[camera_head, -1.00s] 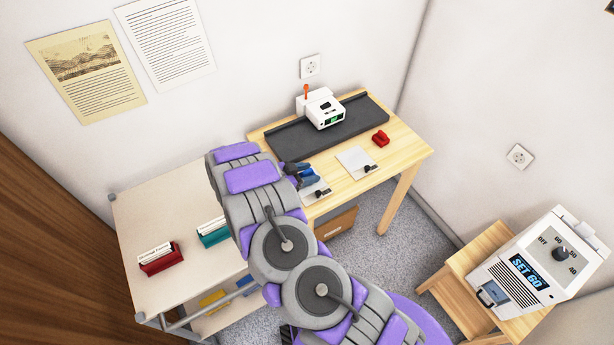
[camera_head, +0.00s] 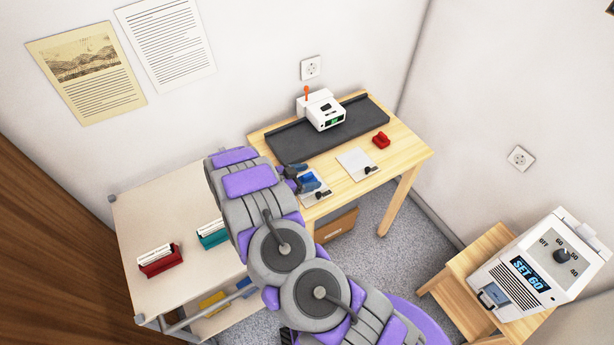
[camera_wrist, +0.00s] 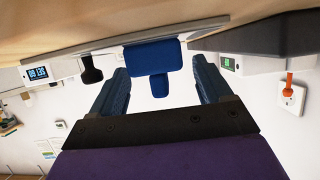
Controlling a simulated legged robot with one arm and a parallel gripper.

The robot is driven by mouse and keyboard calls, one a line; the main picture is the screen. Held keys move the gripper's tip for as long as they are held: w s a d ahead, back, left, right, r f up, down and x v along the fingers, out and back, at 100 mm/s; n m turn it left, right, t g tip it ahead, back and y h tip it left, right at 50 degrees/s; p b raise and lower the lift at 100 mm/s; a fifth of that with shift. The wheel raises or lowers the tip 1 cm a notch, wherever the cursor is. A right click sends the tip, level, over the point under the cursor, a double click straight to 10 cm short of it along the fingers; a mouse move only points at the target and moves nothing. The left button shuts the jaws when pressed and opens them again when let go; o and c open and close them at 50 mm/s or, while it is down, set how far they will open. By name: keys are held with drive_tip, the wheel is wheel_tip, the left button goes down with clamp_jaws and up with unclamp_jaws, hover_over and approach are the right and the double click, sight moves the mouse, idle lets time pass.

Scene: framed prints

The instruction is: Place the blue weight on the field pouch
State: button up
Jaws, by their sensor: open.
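The blue weight (camera_head: 308,177) rests on the nearer of two flat pale pouches (camera_head: 322,193) on the wooden table; neither pouch's label can be read. In the wrist view, the weight (camera_wrist: 152,57) appears as a blue block with a smaller knob, against the pale pouch strip. My gripper (camera_head: 297,174) is at the left of the weight in the head view. In the wrist view, my gripper (camera_wrist: 162,72) is open, its blue fingers on either side of the knob with visible gaps. The second pale pouch (camera_head: 352,160) lies farther right, with a black piece on it.
A white device (camera_head: 322,108) with a green display stands on a dark mat (camera_head: 285,143) at the back of the table. A red weight (camera_head: 380,139) sits to the right. A shelf (camera_head: 165,205) holds file holders at left. A white machine (camera_head: 535,265) stands on a stool.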

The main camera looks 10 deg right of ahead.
drive_tip(key=p+v, duration=0.2)
drive_tip(key=v, duration=1)
drive_tip(key=w+a+r+n+t+y, duration=0.4)
drive_tip(key=w+a+r+t+y, duration=0.2)
drive_tip(key=w+a+r+y, duration=0.6)
drive_tip(key=s+a+r+n+g+y, duration=0.1)
drive_tip(key=s+r+n+y, duration=0.2)
drive_tip(key=r, duration=0.5)
drive_tip(key=s+a+r+n+y, duration=0.2)
drive_tip(key=r+n+y, duration=0.1)
drive_tip(key=r, duration=0.5)
drive_tip(key=s+d+r+n+g+y, duration=0.1)
drive_tip(key=s+d+r+n+g, duration=0.15)
drive_tip(key=s, duration=0.55)
drive_tip(key=s+d+r+n+g, duration=0.1)
drive_tip(key=s+d+g, duration=0.15)
drive_tip(key=s, duration=0.55)
drive_tip(key=s+d+f+g+h, duration=0.1)
drive_tip(key=s+d+g+h, duration=0.1)
drive_tip(key=s+d, duration=0.5)
drive_tip(key=s+d+g+h, duration=0.2)
drive_tip(key=s+d, duration=0.5)
drive_tip(key=s, duration=0.5)
drive_tip(key=s+d+f+g+h, duration=0.1)
drive_tip(key=s+d+g+h, duration=0.1)
drive_tip(key=s+d, duration=0.5)
drive_tip(key=s+n, duration=0.1)
drive_tip(key=s, duration=0.2)
drive_tip(key=shift+s+f, duration=0.35)
